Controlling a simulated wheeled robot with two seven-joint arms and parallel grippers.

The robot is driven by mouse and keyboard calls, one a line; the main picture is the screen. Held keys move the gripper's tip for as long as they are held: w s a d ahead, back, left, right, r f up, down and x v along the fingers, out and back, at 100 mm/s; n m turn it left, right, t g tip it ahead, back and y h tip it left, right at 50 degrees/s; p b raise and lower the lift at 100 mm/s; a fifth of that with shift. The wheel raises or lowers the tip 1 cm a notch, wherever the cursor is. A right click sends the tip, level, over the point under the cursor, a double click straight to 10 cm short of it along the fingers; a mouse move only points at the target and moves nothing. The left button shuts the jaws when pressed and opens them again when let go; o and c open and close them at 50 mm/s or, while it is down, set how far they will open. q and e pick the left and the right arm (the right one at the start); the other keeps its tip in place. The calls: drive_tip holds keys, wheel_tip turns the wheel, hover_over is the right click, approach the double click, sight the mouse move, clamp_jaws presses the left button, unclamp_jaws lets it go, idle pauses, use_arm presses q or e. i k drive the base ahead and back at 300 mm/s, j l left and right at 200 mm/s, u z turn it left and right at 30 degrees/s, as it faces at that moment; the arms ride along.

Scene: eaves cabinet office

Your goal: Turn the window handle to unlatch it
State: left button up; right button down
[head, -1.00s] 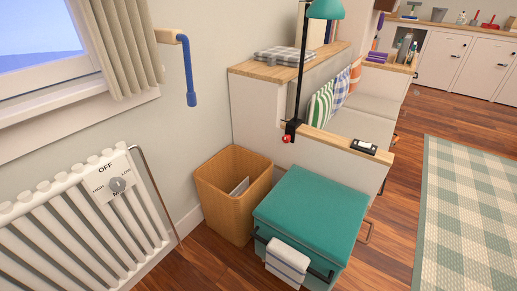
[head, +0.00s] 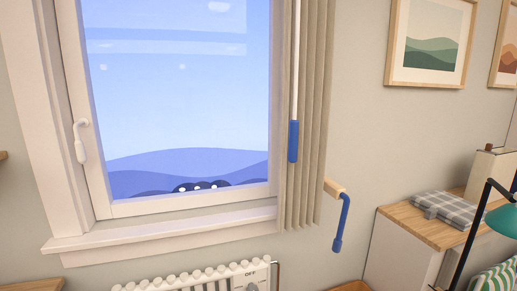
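The window handle (head: 80,141) is a small white lever on the left side of the white window frame (head: 180,204). Its grip hangs downward from its pivot. The window (head: 180,110) looks closed, with blue sky and hills behind the glass. Neither of my grippers shows in the head view, so nothing of mine is seen touching the handle.
A beige curtain (head: 312,120) with a blue-ended white wand (head: 293,140) hangs at the window's right. A blue crank (head: 342,222) sticks out from the wall. The sill (head: 165,238) juts out above a white radiator (head: 200,282). A wooden-topped cabinet (head: 405,228) stands at right.

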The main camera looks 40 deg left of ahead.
sight(83, 122)
drive_tip(key=u, duration=0.45)
drive_tip(key=j+u, duration=0.1)
drive_tip(key=u, duration=0.4)
drive_tip(key=j+u, duration=0.1)
drive_tip(key=u, duration=0.8)
drive_tip(key=j+u, duration=0.1)
drive_tip(key=u, duration=0.4)
